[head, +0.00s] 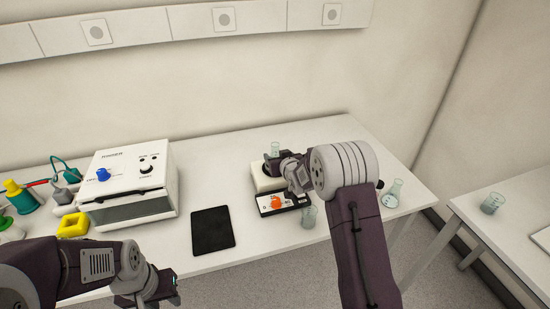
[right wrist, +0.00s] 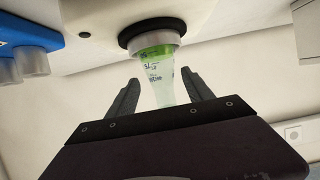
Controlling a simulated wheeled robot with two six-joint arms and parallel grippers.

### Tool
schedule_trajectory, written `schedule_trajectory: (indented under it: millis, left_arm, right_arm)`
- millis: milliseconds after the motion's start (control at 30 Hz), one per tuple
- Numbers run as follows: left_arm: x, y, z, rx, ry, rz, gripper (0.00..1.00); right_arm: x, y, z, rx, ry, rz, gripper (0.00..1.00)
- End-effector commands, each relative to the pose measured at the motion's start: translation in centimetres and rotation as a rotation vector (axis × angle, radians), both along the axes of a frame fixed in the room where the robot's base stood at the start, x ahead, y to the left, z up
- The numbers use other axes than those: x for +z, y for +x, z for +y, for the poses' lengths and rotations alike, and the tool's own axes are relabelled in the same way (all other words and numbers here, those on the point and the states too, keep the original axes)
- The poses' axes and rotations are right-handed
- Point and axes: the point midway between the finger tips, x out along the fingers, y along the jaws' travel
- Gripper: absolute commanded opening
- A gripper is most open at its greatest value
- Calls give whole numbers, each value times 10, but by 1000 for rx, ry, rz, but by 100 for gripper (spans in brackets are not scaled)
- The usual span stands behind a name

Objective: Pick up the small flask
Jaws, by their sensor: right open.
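The small flask (right wrist: 160,75) shows in the right wrist view with green print on its clear, tapering wall. Its wide end meets a pale ring on a dark round plate (right wrist: 151,34). My right gripper (right wrist: 160,95) is open, with one finger on each side of the flask and visible gaps to it. In the head view, a clear glass top (head: 274,148) shows behind my right gripper (head: 277,160), above a white device; the rest of it is hidden. My left gripper (head: 172,283) is low at the front of the table; its jaw opening is unclear.
The white device (head: 268,182) has an orange knob. A clear beaker (head: 309,216) stands in front of it, and a conical flask (head: 393,193) to the right. A black pad (head: 212,230) and a white box (head: 130,180) are left. Another beaker (head: 492,203) stands on the right-hand table.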

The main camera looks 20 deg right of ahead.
Motion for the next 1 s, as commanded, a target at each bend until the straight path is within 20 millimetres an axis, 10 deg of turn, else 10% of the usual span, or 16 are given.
schedule_trajectory:
  millis: [633, 867, 1000]
  left_arm:
    - [15, 0, 0, 0, 0, 0, 36]
    - [15, 0, 0, 0, 0, 0, 36]
    - [15, 0, 0, 0, 0, 0, 36]
  right_arm:
    - [-17, 49, 4, 0, 0, 0, 60]
    - [-17, 49, 4, 0, 0, 0, 0]
    - [-17, 49, 4, 0, 0, -1, 0]
